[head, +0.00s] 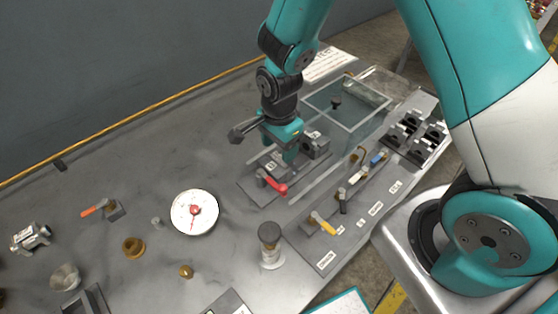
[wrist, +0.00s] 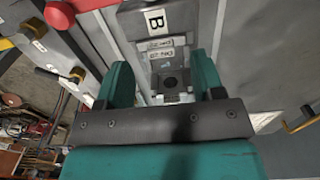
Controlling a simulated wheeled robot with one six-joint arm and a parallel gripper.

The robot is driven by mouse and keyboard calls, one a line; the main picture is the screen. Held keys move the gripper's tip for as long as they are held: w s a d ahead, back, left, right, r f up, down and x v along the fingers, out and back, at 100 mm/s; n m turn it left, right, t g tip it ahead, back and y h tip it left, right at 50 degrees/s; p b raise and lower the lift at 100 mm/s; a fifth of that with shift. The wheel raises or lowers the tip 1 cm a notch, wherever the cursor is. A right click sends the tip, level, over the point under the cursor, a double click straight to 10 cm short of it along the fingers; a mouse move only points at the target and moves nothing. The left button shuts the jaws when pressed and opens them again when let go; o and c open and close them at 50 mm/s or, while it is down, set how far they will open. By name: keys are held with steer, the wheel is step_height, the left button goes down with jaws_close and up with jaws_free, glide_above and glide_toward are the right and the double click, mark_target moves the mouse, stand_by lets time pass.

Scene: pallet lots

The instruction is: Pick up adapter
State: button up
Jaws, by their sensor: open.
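My gripper (head: 288,152) is over a dark fixture plate (head: 252,190) with a red-handled lever (head: 272,183). In the wrist view its two teal fingers (wrist: 164,80) are apart. No part is clearly marked as the adapter. Brass fittings lie loose on the table, a wide one (head: 134,247) and a small one (head: 186,271).
A clear-walled box (head: 352,112) stands behind my gripper. A plate with several coloured handles (head: 325,246) lies to its right. The table's back left is bare.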

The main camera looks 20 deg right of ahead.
mark_target(278, 163)
steer(key=shift+f, duration=1.45)
steer(key=shift+c, duration=0.4)
steer(key=c, duration=1)
steer(key=shift+o, duration=0.2)
